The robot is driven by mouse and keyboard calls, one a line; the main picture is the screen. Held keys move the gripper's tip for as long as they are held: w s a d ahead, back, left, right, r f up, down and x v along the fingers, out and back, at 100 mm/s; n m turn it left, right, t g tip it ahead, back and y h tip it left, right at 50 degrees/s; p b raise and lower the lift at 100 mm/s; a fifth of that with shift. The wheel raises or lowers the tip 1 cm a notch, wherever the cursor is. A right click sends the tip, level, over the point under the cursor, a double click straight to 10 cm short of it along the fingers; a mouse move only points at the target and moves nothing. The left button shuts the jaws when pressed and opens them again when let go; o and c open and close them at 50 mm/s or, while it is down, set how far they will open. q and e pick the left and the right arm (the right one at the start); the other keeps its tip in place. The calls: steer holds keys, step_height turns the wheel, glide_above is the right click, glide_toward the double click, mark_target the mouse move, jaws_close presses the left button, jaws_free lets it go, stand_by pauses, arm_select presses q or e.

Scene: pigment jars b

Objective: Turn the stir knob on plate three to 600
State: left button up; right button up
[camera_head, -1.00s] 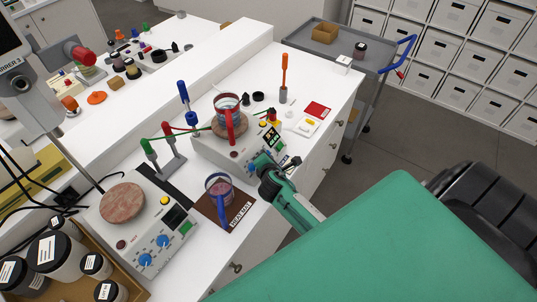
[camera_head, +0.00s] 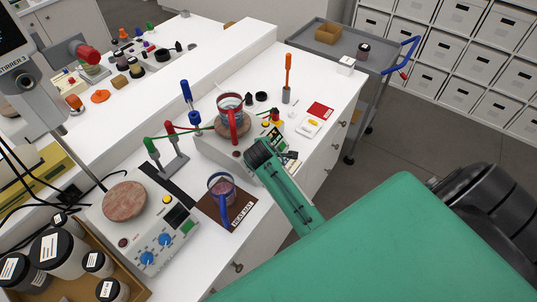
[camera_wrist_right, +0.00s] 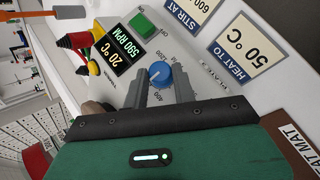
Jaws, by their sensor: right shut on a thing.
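In the right wrist view, my right gripper (camera_wrist_right: 161,92) is shut on a blue knob (camera_wrist_right: 157,74), with a finger on each side of it. A dial scale surrounds the knob. The plate's display (camera_wrist_right: 122,50) shows 20 °C and what looks like 590 RPM. A green ON button (camera_wrist_right: 143,24) is beside it. In the head view, the far hot plate (camera_head: 214,146) carries a beaker (camera_head: 230,106) with a red handle. My right wrist hides its knobs and much of its front there. My left gripper is not in view.
A nearer plate (camera_head: 150,236), a beaker on a heat mat (camera_head: 234,214) and a crate of jars (camera_head: 132,278) are at the lower left.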

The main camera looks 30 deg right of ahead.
stand_by(0.5)
steer(key=o, duration=1)
steer(key=shift+d, duration=0.1)
steer(key=shift+r, duration=0.1)
steer(key=shift+s+a+r, duration=0.15)
steer(key=shift+a, duration=0.1)
steer(key=b+v, duration=0.4)
steer(key=v, duration=0.9)
steer(key=shift+d+r, duration=0.1)
